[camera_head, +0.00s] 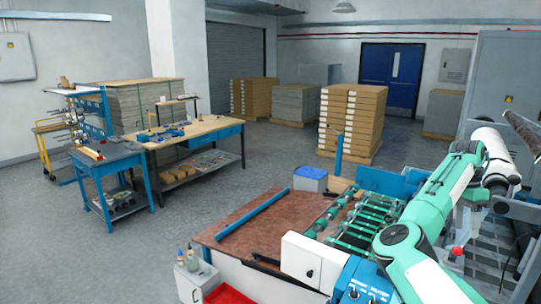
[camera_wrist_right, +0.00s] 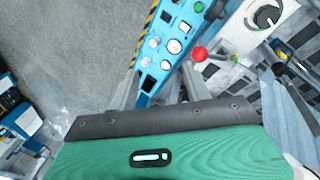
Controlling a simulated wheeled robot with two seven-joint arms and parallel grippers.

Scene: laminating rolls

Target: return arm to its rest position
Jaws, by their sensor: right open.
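My right arm comes in from the lower right in the head view, bends at a green elbow and reaches up beside the machine. Its right gripper (camera_head: 469,222) hangs down from the wrist, small and partly hard to make out, and is open with nothing seen in it. A white roll (camera_head: 494,152) is at the machine's upper right, close behind the wrist; I cannot tell whether they touch. A red ball knob (camera_head: 457,251) is just below the gripper; it also shows in the wrist view (camera_wrist_right: 200,54). My left gripper is not in view.
The laminating machine has green rollers (camera_head: 365,222) and a blue control panel (camera_head: 362,285); a blue button panel (camera_wrist_right: 170,45) shows in the wrist view. A brown table (camera_head: 255,225) adjoins the machine. A workbench (camera_head: 190,135) stands at left. Open floor (camera_head: 100,250) lies at lower left.

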